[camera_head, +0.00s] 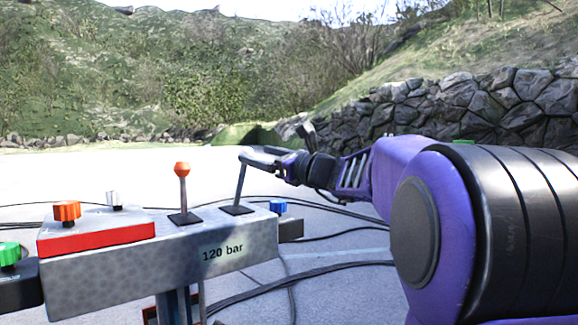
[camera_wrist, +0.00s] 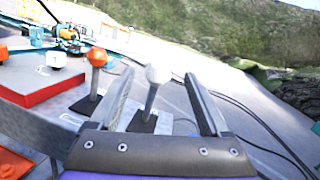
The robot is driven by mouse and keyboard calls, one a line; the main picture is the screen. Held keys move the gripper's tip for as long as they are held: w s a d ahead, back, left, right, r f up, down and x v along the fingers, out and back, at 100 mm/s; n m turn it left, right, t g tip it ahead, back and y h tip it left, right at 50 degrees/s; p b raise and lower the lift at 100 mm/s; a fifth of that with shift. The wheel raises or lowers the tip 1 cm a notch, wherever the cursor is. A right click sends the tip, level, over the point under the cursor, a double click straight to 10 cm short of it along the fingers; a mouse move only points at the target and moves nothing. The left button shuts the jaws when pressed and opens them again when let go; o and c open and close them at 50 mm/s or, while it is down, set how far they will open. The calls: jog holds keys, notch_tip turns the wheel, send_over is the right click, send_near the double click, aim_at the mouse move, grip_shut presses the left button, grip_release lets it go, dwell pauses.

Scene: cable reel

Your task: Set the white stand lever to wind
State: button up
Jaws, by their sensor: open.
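The white stand lever, with a round white knob (camera_wrist: 158,74) on a thin shaft, stands between my gripper's two fingers in the wrist view. My gripper (camera_head: 257,157) is open, with one finger on each side of the lever. I cannot tell whether either finger touches it. In the head view the lever's grey shaft (camera_head: 239,188) rises from a dark base plate at the right part of the grey stand (camera_head: 185,262), leaning slightly right, and its knob is hidden at my gripper. No wind marking is readable.
An orange-knobbed lever (camera_head: 182,169) stands just left of the white one. Further left, a red block (camera_head: 95,238) carries an orange knob (camera_head: 66,211), with a white knob (camera_head: 114,200) behind. A blue knob (camera_head: 278,206) sits at right. Black cables cross the pale ground.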

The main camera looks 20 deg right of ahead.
jog(key=v, duration=0.9)
jog(key=shift+s, duration=0.2)
